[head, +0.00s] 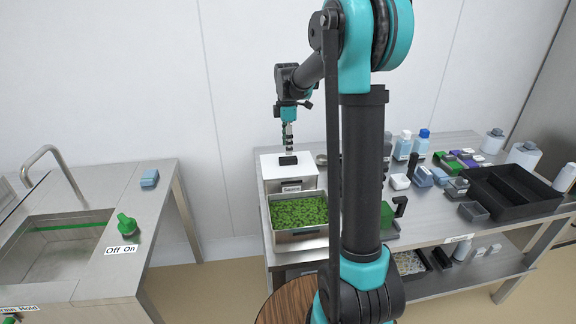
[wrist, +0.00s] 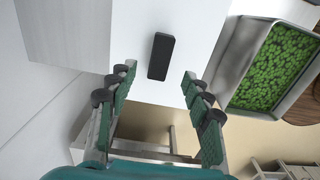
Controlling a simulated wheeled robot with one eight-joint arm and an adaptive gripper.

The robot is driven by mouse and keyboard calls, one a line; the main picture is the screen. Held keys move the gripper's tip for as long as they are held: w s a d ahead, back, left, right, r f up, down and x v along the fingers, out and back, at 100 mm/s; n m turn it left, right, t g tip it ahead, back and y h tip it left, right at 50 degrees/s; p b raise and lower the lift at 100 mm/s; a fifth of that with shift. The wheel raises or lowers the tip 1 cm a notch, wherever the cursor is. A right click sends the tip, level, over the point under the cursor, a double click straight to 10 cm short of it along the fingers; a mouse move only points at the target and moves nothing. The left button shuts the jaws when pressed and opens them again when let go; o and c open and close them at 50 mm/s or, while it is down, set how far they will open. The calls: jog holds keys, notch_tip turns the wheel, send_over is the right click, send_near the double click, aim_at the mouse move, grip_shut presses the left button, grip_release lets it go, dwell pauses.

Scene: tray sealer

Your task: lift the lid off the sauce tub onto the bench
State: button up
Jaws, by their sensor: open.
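The sauce tub (head: 291,188) is a boxy container with a small label on its front, on the left end of the bench (head: 425,220). Its flat white lid (head: 271,166) is on top, with a black bar handle (head: 288,160) in the middle. My gripper (head: 288,150) points down just above the handle. In the wrist view my gripper (wrist: 159,76) is open and empty. The black handle (wrist: 160,56) appears between and slightly beyond the fingertips, with a gap on both sides.
A metal pan of green leaves (head: 299,212) stands right in front of the tub; it also shows in the wrist view (wrist: 232,72). Bottles (head: 422,140), small boxes and a black divided tray (head: 512,190) crowd the bench's right. A sink counter (head: 130,210) stands left, across a gap.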

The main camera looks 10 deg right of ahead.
aim_at(288, 158)
jog(key=shift+d+f, duration=0.15)
jog(key=shift+f, duration=2.55)
grip_shut()
